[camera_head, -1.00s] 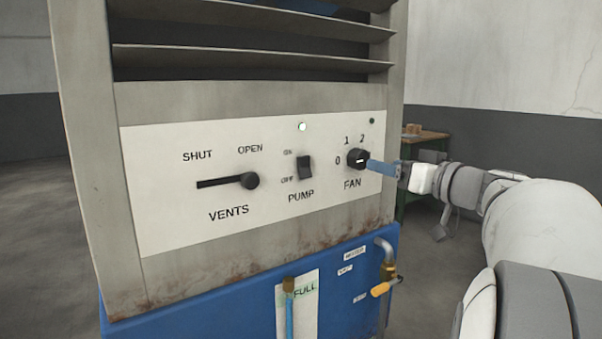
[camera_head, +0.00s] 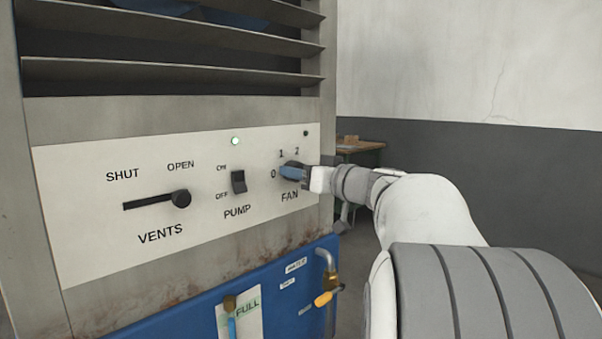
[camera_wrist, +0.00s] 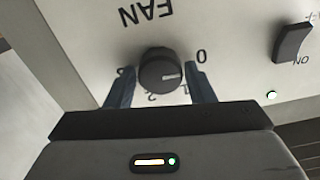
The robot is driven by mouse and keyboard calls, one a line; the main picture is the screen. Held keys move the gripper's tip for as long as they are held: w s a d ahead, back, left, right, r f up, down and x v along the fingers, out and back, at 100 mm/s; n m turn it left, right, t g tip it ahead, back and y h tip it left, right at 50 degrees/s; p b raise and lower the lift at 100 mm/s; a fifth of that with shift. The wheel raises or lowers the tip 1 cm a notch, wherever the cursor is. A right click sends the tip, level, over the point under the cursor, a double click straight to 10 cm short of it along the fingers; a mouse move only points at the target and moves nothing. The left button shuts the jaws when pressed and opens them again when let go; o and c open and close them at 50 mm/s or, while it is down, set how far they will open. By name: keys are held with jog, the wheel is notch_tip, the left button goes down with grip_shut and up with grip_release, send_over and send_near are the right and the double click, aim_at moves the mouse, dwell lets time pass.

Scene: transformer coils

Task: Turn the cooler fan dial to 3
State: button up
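The fan dial (camera_head: 290,164) is a round black knob at the right of the cooler's white panel (camera_head: 85,225). In the wrist view, which is upside down, the dial (camera_wrist: 158,62) shows a short white mark pointing right, near 0 and 1. The 0, 1 and 2 are legible; a finger partly covers the label on the far side. My gripper (camera_wrist: 159,70) is open, with one blue finger on each side of the dial. Small gaps show between fingers and knob. In the head view my gripper (camera_head: 293,173) hides part of the dial.
The pump switch (camera_head: 238,182) and vents lever (camera_head: 180,198) sit left of the dial; the lever is at the OPEN end. A green lamp (camera_head: 235,140) is lit. Below, a pipe with a yellow-handled tap (camera_head: 323,298) sticks out. A table (camera_head: 358,147) stands behind.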

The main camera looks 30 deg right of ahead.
jog(key=c, duration=0.6)
jog(key=shift+c, duration=0.2)
